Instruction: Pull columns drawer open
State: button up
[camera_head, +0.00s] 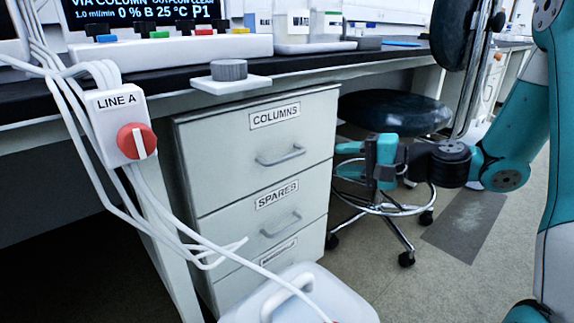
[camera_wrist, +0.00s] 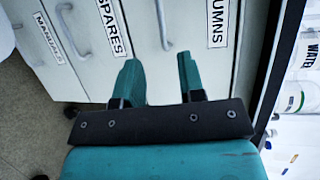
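The columns drawer (camera_head: 250,152) is the top drawer of a pale cabinet under the bench, and its front looks flush with the drawers below. Its bar handle (camera_head: 281,155) is below the COLUMNS label. In the wrist view the drawer front (camera_wrist: 195,35) is ahead, turned sideways, and its handle (camera_wrist: 163,25) shows beyond the gap between my fingertips. My gripper (camera_head: 341,160) is to the right of the cabinet, fingers pointing towards it.
The spares drawer (camera_head: 268,219) is below. A white container (camera_head: 340,290) stands on the floor in front. White tubes (camera_head: 190,225) hang by the LINE A box (camera_head: 110,125). A stool (camera_head: 392,113) stands behind my gripper. The bench edge (camera_head: 300,78) runs above the drawers.

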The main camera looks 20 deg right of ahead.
aim_at(290, 157)
jog(key=b+x, duration=0.3)
jog(key=x, duration=1)
jog(key=shift+a+f+b, duration=0.15)
jog(key=shift+b, duration=0.25)
grip_shut()
